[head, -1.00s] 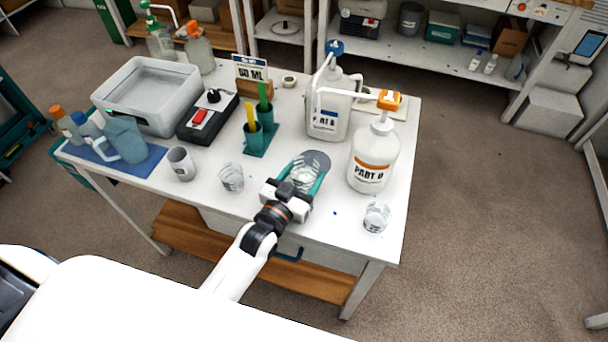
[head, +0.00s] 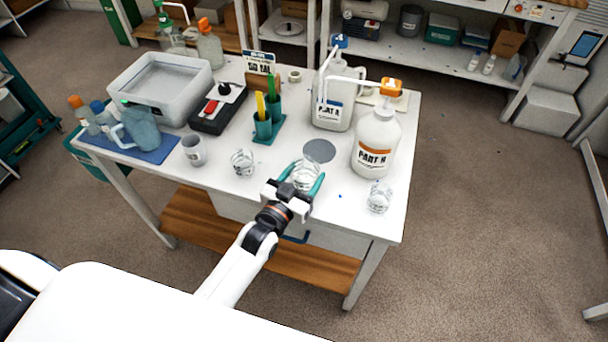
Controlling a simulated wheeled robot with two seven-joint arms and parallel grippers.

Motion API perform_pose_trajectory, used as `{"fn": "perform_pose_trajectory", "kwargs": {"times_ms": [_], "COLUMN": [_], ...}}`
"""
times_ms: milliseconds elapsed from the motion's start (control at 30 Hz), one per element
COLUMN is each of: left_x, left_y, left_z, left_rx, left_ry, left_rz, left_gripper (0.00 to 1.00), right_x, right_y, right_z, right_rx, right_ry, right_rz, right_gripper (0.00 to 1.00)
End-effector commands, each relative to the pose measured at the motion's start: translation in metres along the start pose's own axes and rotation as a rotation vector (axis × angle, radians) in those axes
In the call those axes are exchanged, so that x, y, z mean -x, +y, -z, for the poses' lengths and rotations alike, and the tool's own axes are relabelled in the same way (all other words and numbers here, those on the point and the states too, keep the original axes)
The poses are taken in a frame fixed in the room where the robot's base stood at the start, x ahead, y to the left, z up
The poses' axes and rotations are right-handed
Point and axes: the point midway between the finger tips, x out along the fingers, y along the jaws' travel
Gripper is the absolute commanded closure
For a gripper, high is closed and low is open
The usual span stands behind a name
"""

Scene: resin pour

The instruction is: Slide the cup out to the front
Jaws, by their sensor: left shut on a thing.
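A clear cup (head: 306,174) stands on the white table, near its front edge. My left gripper (head: 306,180) is shut on it, with one teal finger on each side. The cup is in front of a grey round pad (head: 319,151), and the pad shows almost fully. The gripper's body hides the cup's lower front. My right gripper is not in view.
A clear cup (head: 243,163) stands to the left and another (head: 379,198) to the right. The Part B bottle (head: 375,147) and a white pump jug (head: 332,100) stand behind right.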

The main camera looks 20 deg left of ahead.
Motion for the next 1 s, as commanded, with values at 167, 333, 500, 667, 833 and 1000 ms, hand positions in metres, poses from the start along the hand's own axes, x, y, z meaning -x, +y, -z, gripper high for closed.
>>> {"fn": "perform_pose_trajectory", "kwargs": {"times_ms": [167, 333, 500, 667, 833, 1000], "left_x": [0.0, 0.0, 0.003, 0.022, 0.059, 0.093], "left_y": [0.0, 0.0, 0.0, 0.0, 0.0, 0.0], "left_z": [0.0, 0.0, 0.0, 0.002, 0.003, 0.002], "left_rx": [0.0, 0.0, 0.0, -0.001, 0.0, 0.0], "left_ry": [0.0, 0.0, 0.001, 0.002, 0.005, 0.003], "left_rz": [0.0, 0.0, 0.0, 0.0, 0.0, 0.0], "left_gripper": [0.15, 0.13, 0.13, 0.13, 0.13, 0.13], "right_x": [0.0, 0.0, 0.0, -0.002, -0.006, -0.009], "right_y": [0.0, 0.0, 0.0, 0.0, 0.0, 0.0], "right_z": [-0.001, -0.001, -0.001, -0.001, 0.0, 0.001], "right_rx": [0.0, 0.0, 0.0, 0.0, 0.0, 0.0], "right_ry": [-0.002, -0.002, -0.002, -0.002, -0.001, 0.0], "right_rz": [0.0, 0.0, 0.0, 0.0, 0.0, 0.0], "right_gripper": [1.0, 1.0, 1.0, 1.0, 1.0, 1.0]}}
